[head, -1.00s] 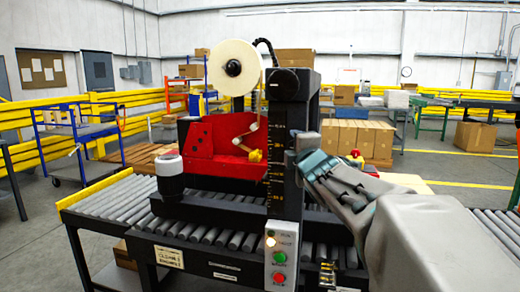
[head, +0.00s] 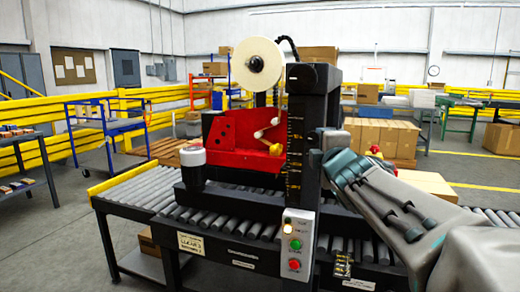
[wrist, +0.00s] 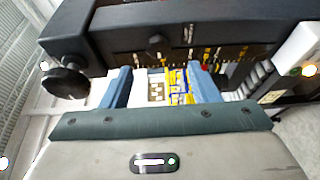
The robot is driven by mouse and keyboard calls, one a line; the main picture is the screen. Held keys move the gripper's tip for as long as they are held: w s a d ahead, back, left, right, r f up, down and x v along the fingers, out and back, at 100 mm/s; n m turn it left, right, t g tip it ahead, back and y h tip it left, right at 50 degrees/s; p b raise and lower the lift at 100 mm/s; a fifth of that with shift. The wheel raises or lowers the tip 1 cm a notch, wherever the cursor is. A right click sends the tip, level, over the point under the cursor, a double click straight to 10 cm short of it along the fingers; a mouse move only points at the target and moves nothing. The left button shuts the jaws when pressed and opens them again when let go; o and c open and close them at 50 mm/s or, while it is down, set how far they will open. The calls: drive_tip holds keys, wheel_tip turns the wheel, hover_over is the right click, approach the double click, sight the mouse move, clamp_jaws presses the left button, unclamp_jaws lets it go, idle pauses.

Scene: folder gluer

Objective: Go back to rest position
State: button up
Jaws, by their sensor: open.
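My gripper (wrist: 164,90) shows in the wrist view with its two blue fingers spread apart and nothing held between them. A black machine beam (wrist: 190,28) with a yellow scale and a dark knob (wrist: 66,82) lies just beyond the fingertips. In the head view my arm reaches in from the right, and the gripper end is beside the black upright column (head: 300,140) of the taping machine. The fingertips are partly hidden there, and I cannot tell if they touch the column.
The machine carries a tape roll (head: 257,63), a red plate (head: 240,140) and a button box (head: 297,243). It stands over a roller conveyor (head: 135,197). A blue cart (head: 103,135), yellow rails (head: 160,100) and cardboard boxes (head: 380,137) are behind.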

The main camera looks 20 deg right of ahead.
drive_tip(key=s+a+f+m+g+y+p, duration=0.2)
drive_tip(key=s+a+f+m+g+p, duration=0.2)
drive_tip(key=s+a+m+g+p, duration=0.3)
drive_tip(key=s+a+f+m+g+y+p, duration=0.1)
drive_tip(key=s+a+f+m+g+p, duration=0.4)
drive_tip(key=s+p, duration=0.9)
drive_tip(key=a+m+g+p, duration=0.1)
drive_tip(key=a+m+g, duration=0.1)
drive_tip(key=m, duration=0.2)
drive_tip(key=shift+s+a+g+y, duration=0.2)
drive_tip(key=shift+s+g+y, duration=0.1)
drive_tip(key=shift+y, duration=0.1)
